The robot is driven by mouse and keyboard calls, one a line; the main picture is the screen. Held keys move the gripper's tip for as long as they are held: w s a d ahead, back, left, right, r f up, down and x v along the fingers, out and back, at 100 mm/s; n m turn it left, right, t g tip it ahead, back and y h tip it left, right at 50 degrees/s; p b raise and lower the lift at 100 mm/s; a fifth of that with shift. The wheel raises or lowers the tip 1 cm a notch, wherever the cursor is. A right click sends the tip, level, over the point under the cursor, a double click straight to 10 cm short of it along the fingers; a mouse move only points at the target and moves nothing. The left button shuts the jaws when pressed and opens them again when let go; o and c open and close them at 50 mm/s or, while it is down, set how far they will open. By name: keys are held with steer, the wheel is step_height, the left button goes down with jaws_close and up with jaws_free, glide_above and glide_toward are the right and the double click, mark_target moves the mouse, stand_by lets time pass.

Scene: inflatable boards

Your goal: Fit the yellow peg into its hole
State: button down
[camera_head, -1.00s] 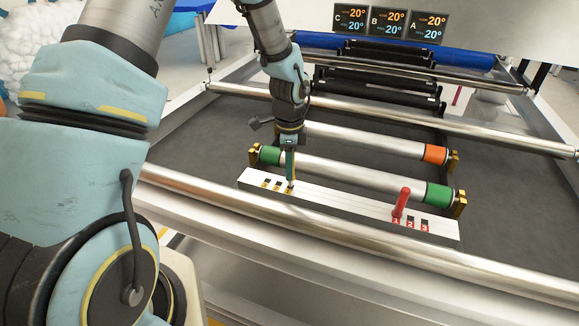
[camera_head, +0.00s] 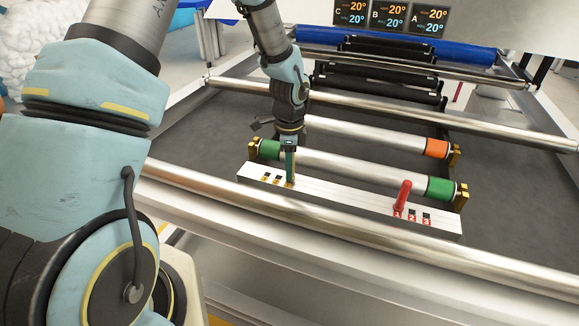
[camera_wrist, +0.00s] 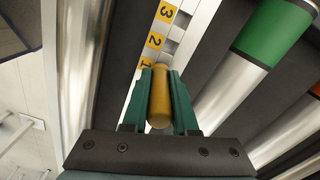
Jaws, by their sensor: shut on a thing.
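The yellow peg (camera_wrist: 160,95) is between the green jaws of my gripper (camera_wrist: 159,100), which are shut on it. In the wrist view the peg's far end is by the yellow label 1 (camera_wrist: 146,65) on the white strip. In the head view my gripper (camera_head: 290,180) points down at the left part of the white bar (camera_head: 330,200), at the right end of a row of dark square holes with yellow labels. The jaws hide the peg there, and I cannot tell how deep it sits.
A red peg (camera_head: 403,197) stands tilted at the bar's right part, by red-labelled holes. Rollers with green ends (camera_head: 440,189) and an orange end (camera_head: 436,149) lie behind the bar. A long metal rail (camera_head: 350,223) runs in front.

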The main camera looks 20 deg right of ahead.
steer(key=shift+f, duration=0.35)
steer(key=c, duration=0.6)
jaws_free()
steer(key=shift+r, duration=0.1)
step_height(320, 180, up, 11)
steer(key=shift+f+b, duration=0.2)
steer(key=shift+b, duration=0.9)
